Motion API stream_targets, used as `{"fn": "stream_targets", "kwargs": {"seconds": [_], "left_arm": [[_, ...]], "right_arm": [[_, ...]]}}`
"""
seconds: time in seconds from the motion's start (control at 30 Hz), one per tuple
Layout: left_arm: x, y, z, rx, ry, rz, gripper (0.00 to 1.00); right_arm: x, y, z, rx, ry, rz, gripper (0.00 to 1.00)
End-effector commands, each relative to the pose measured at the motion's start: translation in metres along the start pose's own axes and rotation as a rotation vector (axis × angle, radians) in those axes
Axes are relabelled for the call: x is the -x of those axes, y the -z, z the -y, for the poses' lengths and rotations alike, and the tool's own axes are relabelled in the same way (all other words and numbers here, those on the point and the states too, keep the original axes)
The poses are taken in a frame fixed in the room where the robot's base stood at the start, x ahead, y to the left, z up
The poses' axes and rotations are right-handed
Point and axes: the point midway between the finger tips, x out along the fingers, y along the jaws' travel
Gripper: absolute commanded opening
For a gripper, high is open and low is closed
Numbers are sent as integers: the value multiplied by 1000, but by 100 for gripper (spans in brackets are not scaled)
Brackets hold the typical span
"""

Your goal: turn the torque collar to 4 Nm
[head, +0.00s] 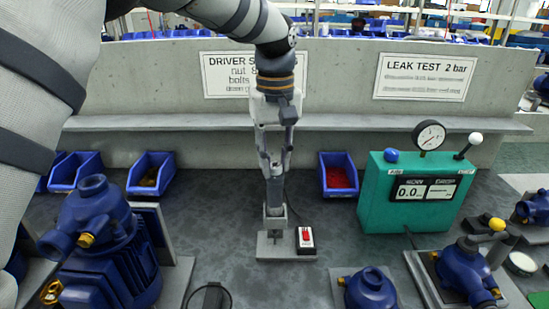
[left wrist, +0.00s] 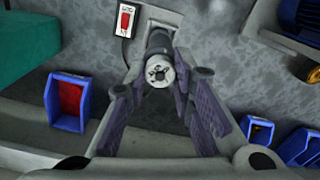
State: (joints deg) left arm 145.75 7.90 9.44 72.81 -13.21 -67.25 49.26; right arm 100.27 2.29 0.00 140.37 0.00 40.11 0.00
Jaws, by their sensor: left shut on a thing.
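The driver (head: 274,196) stands upright in a small grey stand (head: 270,249) at the middle of the bench. My left gripper (head: 274,165) reaches down over its top, its fingers on either side of the torque collar. In the left wrist view the round pale end of the collar (left wrist: 158,74) shows between the fingers of my left gripper (left wrist: 164,82), which is shut on it. The collar's scale and setting are too small to read. My right gripper is not in view.
A red switch box (head: 306,238) is beside the driver. A blue bin of red parts (head: 339,176) and a green leak tester (head: 412,195) reading 0.0 stand to the right. A large blue pump (head: 98,245) is at the left, a smaller one (head: 369,288) at the front.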

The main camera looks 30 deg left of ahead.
Motion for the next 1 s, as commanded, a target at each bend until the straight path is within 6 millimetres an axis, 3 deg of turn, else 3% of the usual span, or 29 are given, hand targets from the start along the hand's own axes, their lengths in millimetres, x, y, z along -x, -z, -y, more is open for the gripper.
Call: {"fn": "stream_targets", "kwargs": {"seconds": [1.0], "left_arm": [[0, 0, 0, -964, -2, -1, 0]], "right_arm": [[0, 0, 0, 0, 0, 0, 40]]}}
